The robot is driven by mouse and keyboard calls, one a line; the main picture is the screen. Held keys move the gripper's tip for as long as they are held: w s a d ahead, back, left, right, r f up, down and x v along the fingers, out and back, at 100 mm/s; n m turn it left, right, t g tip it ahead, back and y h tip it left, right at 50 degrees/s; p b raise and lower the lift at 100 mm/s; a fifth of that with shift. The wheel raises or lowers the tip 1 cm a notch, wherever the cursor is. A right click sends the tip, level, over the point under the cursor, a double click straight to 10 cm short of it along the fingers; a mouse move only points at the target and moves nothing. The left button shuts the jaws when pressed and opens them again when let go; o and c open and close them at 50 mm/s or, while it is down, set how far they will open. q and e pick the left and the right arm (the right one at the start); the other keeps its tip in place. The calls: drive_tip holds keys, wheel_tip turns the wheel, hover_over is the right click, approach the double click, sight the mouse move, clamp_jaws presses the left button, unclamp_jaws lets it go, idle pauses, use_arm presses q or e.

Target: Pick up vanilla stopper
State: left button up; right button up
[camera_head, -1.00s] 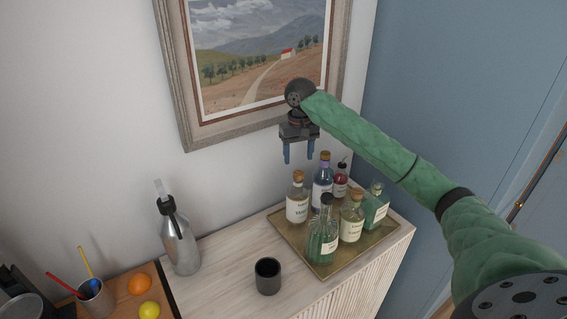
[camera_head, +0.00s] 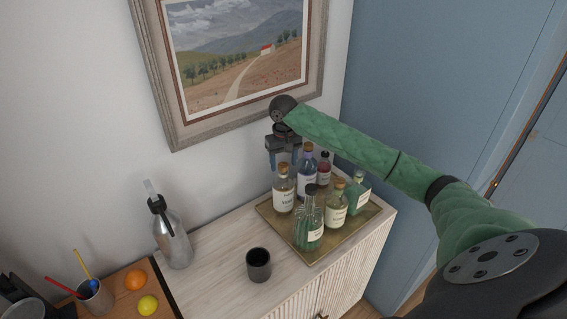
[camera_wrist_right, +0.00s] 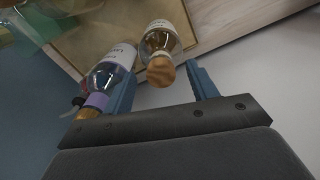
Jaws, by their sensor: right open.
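The vanilla bottle (camera_head: 283,197) appears to be the pale one at the tray's back left, its label hard to read. Its round cork stopper (camera_head: 283,169) is seated in the neck. My right gripper (camera_head: 283,164) is open, pointing down at that stopper, with blue fingers. In the right wrist view the cork stopper (camera_wrist_right: 160,72) shows between the fingertips of the open right gripper (camera_wrist_right: 163,68), with a gap to the right finger; contact on the left is unclear. The bottle body (camera_wrist_right: 160,38) lies beyond it. My left gripper is not in view.
A purple bottle (camera_head: 306,181) stands close beside it, and in the wrist view (camera_wrist_right: 106,76) it is partly behind the left finger. Other bottles share the brass tray (camera_head: 322,253). A dark cup (camera_head: 258,265) and steel bottle (camera_head: 172,238) stand left. The wall is close behind.

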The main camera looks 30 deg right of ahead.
drive_tip(key=shift+w+f, duration=0.2)
drive_tip(key=shift+f, duration=0.2)
drive_tip(key=c, duration=1.1)
drive_tip(key=shift+o, duration=0.2)
drive_tip(key=shift+s, duration=0.1)
